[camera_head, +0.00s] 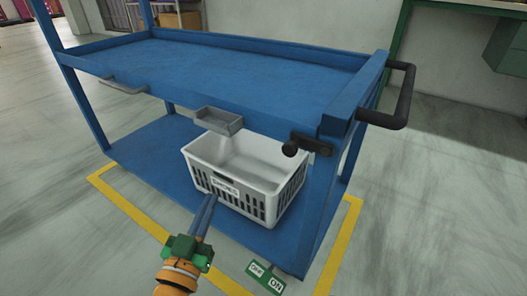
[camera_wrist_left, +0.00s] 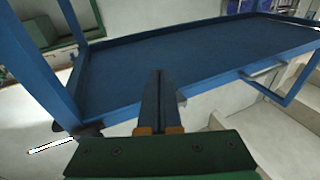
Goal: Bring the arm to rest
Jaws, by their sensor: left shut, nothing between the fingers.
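My left arm comes in from the bottom of the head view, with an orange wrist and a green gripper body. The fingers of my left gripper (camera_head: 209,199) are shut with nothing between them and point up the picture towards the cart. They overlap the front of the white crate (camera_head: 287,192) in the picture; I cannot tell whether they touch it. In the left wrist view the shut fingers (camera_wrist_left: 161,78) stand in front of the blue cart (camera_wrist_left: 215,50). My right gripper is in neither view.
The blue cart (camera_head: 230,68) has an empty upper shelf and a black handle (camera_head: 402,100) at the right. The crate looks empty on its lower shelf. A small grey tray (camera_head: 218,121) hangs on the front edge. Yellow floor lines (camera_head: 125,205) surround the cart; open floor lies left.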

